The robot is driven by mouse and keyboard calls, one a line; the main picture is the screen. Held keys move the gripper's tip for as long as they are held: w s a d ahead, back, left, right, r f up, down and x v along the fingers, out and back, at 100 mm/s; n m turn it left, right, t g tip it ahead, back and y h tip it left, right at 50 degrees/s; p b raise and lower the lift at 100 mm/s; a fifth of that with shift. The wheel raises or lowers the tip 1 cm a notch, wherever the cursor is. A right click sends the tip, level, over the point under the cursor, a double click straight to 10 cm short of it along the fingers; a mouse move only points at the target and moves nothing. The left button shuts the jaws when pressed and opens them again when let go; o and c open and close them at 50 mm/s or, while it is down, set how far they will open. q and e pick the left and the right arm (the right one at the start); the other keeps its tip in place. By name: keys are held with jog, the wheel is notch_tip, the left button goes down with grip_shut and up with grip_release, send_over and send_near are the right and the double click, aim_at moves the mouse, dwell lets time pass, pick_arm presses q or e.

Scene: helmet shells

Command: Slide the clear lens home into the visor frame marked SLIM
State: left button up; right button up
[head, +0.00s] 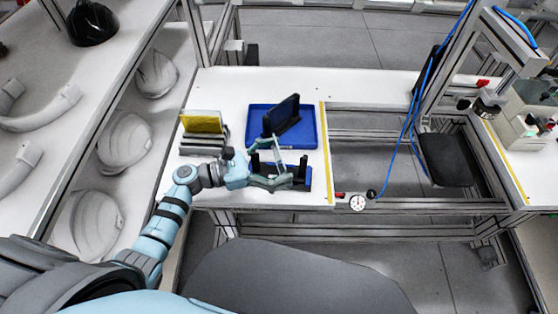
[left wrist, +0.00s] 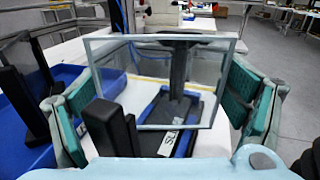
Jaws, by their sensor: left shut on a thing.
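My left gripper (head: 279,166) is shut on the clear lens (left wrist: 150,85), a see-through rectangle with pale edges. In the left wrist view the lens stands between the two teal finger pads of the left gripper (left wrist: 160,95). Beyond and below it is a blue base with black uprights (left wrist: 172,118), bearing a white label (left wrist: 168,143) that seems to begin with "SL"; the rest is not legible. In the head view this blue base (head: 299,178) is at the table's front, partly behind my gripper. The lens appears above the base; contact cannot be told. My right gripper is not in view.
A blue tray (head: 312,138) behind holds a dark upright panel (head: 282,115). A rack with a yellow sheet (head: 203,122) stands to the left. A yellow-marked table edge (head: 326,150) borders an open metal frame on the right. Helmet shells (head: 125,142) lie on the left shelves.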

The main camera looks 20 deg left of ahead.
pick_arm(q)
jog(key=shift+f, duration=0.15)
jog(key=o, duration=0.9)
jog(key=shift+b, duration=0.3)
jog(key=shift+c, duration=0.2)
jog(key=shift+o, duration=0.6)
jog(key=shift+r+p, duration=0.45)
jog(key=shift+p, duration=0.1)
jog(key=b+v, duration=0.1)
jog(key=v, duration=0.3)
jog(key=b+v, duration=0.1)
jog(key=v, duration=0.2)
jog(key=b+v, duration=0.1)
jog(key=v, duration=0.3)
jog(key=shift+s+a+f, duration=0.2)
jog(key=shift+a+f, duration=0.1)
jog(key=shift+f, duration=0.05)
jog(key=shift+s+a+r, duration=0.1)
jog(key=shift+s+a, duration=0.05)
jog(key=shift+a, duration=0.1)
